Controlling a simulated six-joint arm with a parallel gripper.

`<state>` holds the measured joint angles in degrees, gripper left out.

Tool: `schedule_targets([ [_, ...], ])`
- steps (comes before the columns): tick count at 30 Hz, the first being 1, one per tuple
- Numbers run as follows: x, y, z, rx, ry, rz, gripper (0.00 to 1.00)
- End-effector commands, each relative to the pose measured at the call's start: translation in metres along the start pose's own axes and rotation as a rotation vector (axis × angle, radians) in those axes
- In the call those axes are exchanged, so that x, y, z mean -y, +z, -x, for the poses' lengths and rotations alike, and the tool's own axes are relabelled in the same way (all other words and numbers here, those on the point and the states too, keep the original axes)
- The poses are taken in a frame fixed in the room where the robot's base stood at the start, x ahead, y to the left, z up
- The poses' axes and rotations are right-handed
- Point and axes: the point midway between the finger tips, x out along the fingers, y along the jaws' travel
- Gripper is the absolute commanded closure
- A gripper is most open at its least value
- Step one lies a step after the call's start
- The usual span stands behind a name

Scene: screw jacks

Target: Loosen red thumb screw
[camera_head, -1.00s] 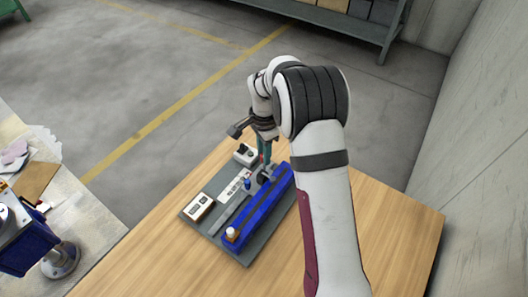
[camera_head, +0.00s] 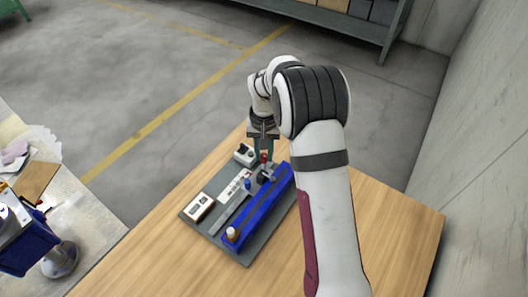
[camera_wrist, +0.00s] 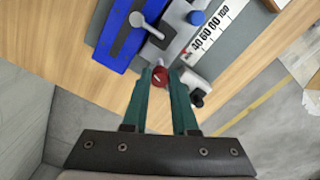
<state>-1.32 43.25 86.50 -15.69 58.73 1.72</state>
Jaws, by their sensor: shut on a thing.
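The red thumb screw (camera_wrist: 160,78) sits at the end of the screw jack and shows between my fingertips in the wrist view. It also shows as a small red spot in the head view (camera_head: 264,157). My gripper (camera_wrist: 162,82) has green fingers and is shut on the red thumb screw, with the fingers on either side of it. In the head view my gripper (camera_head: 265,150) points down at the far end of the fixture. The blue rail (camera_wrist: 128,30) lies beside the screw. A blue knob (camera_wrist: 196,17) and a grey lever (camera_wrist: 138,20) are close by.
The grey base plate (camera_head: 237,254) lies on the wooden table (camera_head: 360,240). A scale strip (camera_wrist: 225,22) with numbers runs along the fixture. A white box (camera_head: 199,206) and a white block with a black knob (camera_head: 244,153) stand on the plate. The table's right side is clear.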

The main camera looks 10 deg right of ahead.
Motion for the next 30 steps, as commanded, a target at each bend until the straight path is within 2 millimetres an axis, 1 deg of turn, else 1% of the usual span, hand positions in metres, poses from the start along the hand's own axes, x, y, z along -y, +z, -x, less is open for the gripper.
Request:
schedule_targets([
  [30,-0.0007,-0.0004,0.0005,-0.001,0.001,0.962,1.00],
])
